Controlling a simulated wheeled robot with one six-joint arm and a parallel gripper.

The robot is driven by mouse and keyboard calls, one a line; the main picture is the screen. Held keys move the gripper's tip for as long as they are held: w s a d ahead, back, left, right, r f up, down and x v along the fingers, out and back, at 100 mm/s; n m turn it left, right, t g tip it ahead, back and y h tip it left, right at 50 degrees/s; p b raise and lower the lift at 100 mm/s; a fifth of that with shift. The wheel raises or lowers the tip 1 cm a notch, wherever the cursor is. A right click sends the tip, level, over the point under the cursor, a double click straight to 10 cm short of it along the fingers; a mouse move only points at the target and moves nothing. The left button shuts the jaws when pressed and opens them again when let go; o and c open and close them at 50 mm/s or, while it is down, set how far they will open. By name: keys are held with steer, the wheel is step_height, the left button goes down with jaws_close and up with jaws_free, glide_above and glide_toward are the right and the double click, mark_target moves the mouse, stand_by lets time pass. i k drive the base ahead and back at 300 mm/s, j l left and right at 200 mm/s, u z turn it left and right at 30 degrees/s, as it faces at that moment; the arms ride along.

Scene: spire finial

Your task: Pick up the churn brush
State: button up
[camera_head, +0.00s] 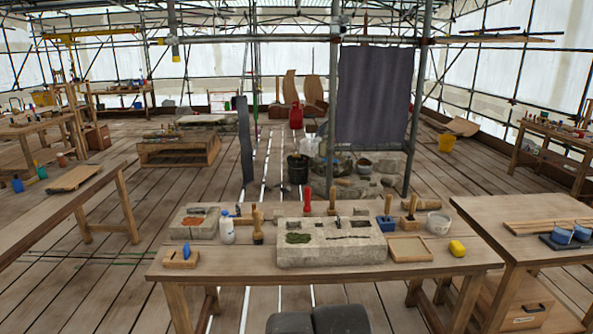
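On the near workbench (215,263), several small wooden-handled tools stand around a pale stone block (331,252). One upright tool with a wooden handle and a dark lower end (258,228) stands at the block's left; it looks most like a churn brush, but it is too small to be sure. A mallet-like tool (411,207) stands at the right. Dark rounded parts of my own body show at the bottom edge. My gripper cannot be made out in this view.
Another table (540,238) stands close right.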

mark_target(258, 235)
steer(key=i+j+u, duration=0.3)
steer(key=i, duration=0.65)
steer(key=i+l+u, duration=0.15)
steer(key=i+u, duration=0.15)
steer(key=i, duration=0.65)
